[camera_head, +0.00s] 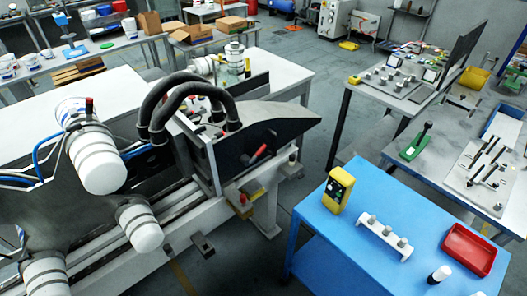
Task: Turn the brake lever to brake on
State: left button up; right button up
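A short red-handled lever (258,154) sits tilted on the dark side panel of a grey machine housing (283,119) in the middle of the head view. It is the likeliest brake lever, but I see no marking and cannot tell its setting. A smaller red part (242,199) shows on the yellowish bracket below it. Neither of my grippers can be made out. White rounded joints with grey bands fill the left side; I cannot tell whether they are mine. Nothing is seen touching the red lever.
Thick black hoses (178,93) arch over the housing. A blue table (345,258) at front right holds a yellow control box (338,190), a white rack (382,238) and a red tray (469,249). Grey floor is free between.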

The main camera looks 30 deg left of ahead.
aim_at(258, 154)
jog(key=z, duration=2.05)
jog(key=k, duration=0.45)
jog(key=u, duration=2.45)
